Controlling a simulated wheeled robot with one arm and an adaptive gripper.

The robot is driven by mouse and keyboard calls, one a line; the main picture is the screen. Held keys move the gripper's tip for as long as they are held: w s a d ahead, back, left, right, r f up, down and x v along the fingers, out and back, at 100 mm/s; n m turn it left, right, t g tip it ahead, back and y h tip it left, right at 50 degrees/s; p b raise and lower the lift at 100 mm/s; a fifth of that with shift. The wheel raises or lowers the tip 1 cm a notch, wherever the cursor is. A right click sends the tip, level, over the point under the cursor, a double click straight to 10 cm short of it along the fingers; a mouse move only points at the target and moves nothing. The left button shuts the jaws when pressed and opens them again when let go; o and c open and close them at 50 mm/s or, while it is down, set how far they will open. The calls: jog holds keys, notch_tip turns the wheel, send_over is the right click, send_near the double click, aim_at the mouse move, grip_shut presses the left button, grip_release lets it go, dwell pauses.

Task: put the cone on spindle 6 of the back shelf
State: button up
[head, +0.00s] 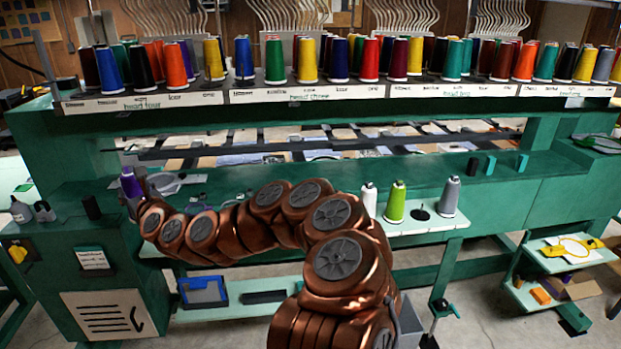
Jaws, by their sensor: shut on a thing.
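A purple cone (130,183) stands upright at the end of my arm, on the left side of the head view. My gripper (136,194) is shut on it; the fingers are small and partly hidden by the arm. The cone is in front of and well below the back shelf (300,94). That shelf carries a long row of coloured cones, such as a blue cone (244,58) and a yellow cone (214,60). Its white front strip has labels too small to read, so I cannot tell which place is spindle 6.
A small white shelf (432,226) holds a white cone (369,200), a green cone (396,204), a grey cone (449,197) and an empty black disc (420,215).

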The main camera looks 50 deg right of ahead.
jog(key=s+d+f+m+g+h+b, duration=0.15)
jog(key=s+d+h+b, duration=0.35)
jog(key=d, duration=0.9)
jog(key=s+d+f+m+g+h+b, duration=0.1)
jog(key=s+d+f+m+h+b, duration=0.2)
jog(key=s+d, duration=0.75)
jog(key=s+d+f+m+g+h+b, duration=0.1)
jog(key=s+d+f+m+h+b, duration=0.3)
jog(key=d, duration=1.4)
jog(key=shift+n+y, duration=0.65)
jog(key=shift+y, duration=0.15)
jog(key=shift+w+a+f+b, duration=0.1)
jog(key=shift+w+f+b, duration=0.2)
jog(key=shift+f+b, duration=0.55)
jog(key=shift+w+a+f+b, duration=0.1)
jog(key=shift+w+f+b, duration=0.3)
jog(key=shift+f, duration=0.8)
jog(key=shift+w+f+b, duration=0.2)
jog(key=shift+f+b, duration=0.55)
jog(key=shift+f, duration=0.3)
jog(key=shift+f+b, duration=0.45)
jog(key=shift+b, duration=0.3)
jog(key=shift+f+b, duration=0.35)
jog(key=shift+b, duration=0.55)
jog(key=o, duration=1.3)
